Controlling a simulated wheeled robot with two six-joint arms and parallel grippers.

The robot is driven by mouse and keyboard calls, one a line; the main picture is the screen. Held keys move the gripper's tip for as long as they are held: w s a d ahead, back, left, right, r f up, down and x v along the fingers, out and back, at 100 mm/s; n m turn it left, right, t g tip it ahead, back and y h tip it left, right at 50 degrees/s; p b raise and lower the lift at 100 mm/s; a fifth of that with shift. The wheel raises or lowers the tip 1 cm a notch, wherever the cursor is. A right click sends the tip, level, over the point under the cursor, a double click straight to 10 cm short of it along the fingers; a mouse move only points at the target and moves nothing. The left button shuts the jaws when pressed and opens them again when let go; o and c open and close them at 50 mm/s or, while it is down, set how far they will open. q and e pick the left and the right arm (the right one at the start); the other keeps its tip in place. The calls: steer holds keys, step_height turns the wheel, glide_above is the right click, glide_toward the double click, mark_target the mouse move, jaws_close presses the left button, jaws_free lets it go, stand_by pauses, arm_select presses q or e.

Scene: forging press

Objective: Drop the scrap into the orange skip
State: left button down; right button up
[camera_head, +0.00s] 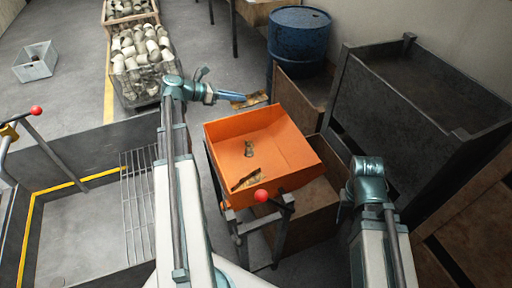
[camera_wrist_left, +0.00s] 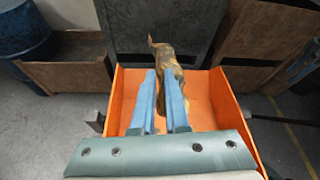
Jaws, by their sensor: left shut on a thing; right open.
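The orange skip (camera_head: 226,134) stands in the middle of the head view, open at the top. Two brown scrap pieces lie in it: a small piece (camera_head: 249,149) near its middle and a longer piece (camera_head: 245,180) near its front edge. My left gripper (camera_head: 226,96) is shut on a brownish, bent strip of scrap (camera_head: 252,100). It holds the scrap at the skip's far edge. In the left wrist view, the held scrap (camera_wrist_left: 172,62) sticks out beyond the blue fingers (camera_wrist_left: 161,92), with the skip (camera_wrist_left: 117,104) beneath. My right gripper (camera_head: 348,196) is open and empty, right of the skip.
A blue drum (camera_head: 298,38) and a brown crate (camera_head: 300,92) stand behind the skip. A large dark bin (camera_head: 420,100) is at the right. A red-knobbed lever (camera_head: 262,196) rises at the skip's front. Wire cages of pale cylinders (camera_head: 140,62) stand back left.

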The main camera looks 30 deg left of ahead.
arm_select(q)
steer(key=s+d+r+p, duration=0.2)
steer(key=s+r+p, duration=0.3)
steer(key=r, duration=0.2)
arm_select(e)
step_height(320, 180, up, 7)
arm_select(q)
step_height(320, 180, down, 6)
steer(key=b, duration=0.6)
steer(key=shift+w+a+f+b, duration=0.15)
steer(key=shift+f+b, duration=0.05)
steer(key=shift+b, duration=0.15)
arm_select(e)
step_height(320, 180, down, 6)
steer(key=shift+f, duration=0.2)
arm_select(q)
steer(key=c, duration=0.8)
jaws_free()
steer(key=shift+c, duration=0.2)
arm_select(e)
steer(key=shift+r, duration=0.1)
